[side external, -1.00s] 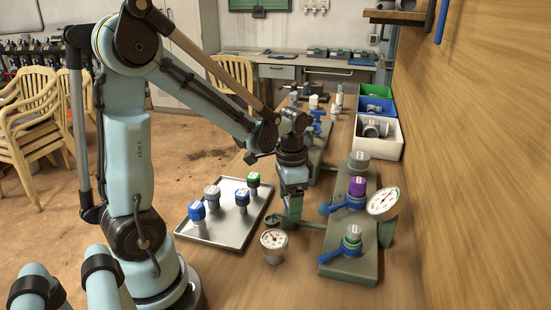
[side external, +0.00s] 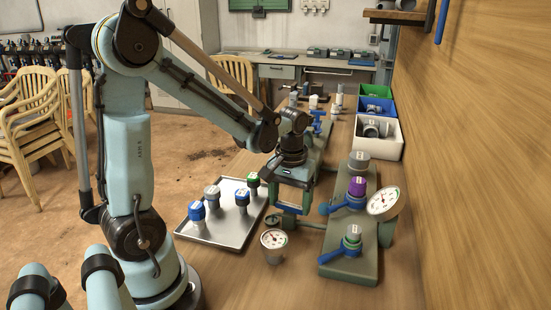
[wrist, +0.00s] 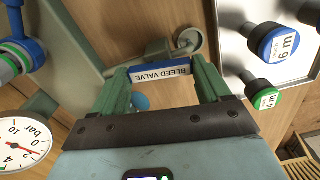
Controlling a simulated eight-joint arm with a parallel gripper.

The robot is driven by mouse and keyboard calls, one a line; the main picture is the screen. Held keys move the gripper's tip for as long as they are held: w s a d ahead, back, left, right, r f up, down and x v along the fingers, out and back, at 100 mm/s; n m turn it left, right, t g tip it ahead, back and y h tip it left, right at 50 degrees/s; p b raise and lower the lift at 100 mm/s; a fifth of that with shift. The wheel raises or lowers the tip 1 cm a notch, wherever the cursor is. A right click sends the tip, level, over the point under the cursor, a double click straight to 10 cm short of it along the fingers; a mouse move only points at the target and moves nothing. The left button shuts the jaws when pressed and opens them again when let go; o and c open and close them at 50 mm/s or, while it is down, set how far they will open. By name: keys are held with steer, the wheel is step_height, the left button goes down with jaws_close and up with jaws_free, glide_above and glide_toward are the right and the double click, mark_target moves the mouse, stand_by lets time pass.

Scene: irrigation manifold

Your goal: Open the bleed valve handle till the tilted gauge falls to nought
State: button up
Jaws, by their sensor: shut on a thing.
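My gripper (wrist: 161,80) is shut on the blue bleed valve handle (wrist: 160,73), which sits between its two green fingers with the label "BLEED VALVE" facing the wrist camera. In the side view my gripper (side external: 290,208) is low over the table, between the tray and the manifold. The tilted gauge (side external: 383,202) stands at the right side of the manifold; its needle is too small to read there. A gauge dial (wrist: 25,138) at the left of the wrist view has a red needle among the low numbers; its exact reading is unclear.
A second gauge (side external: 273,240) stands just in front of my gripper. A tray (side external: 237,241) with several capped fittings is at left. The manifold plate (side external: 345,268) carries blue-handled valves at right. Bins (side external: 388,147) stand behind, beside a wooden wall.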

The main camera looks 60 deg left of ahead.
steer(key=shift+n, duration=0.8)
steer(key=o, duration=1)
steer(key=shift+r, duration=6.05)
steer(key=shift+d, duration=0.1)
steer(key=shift+s+d+f+m+t, duration=0.6)
steer(key=shift+d+m+t, duration=0.65)
steer(key=shift+m, duration=0.2)
steer(key=shift+s+d+f+m+t, duration=0.55)
steer(key=shift+d+m+t, duration=0.6)
steer(key=shift+d+m, duration=0.3)
steer(key=shift+s+d+f+m+t, duration=0.5)
steer(key=shift+d+f+m+t, duration=0.15)
steer(key=shift+d+m+t, duration=0.75)
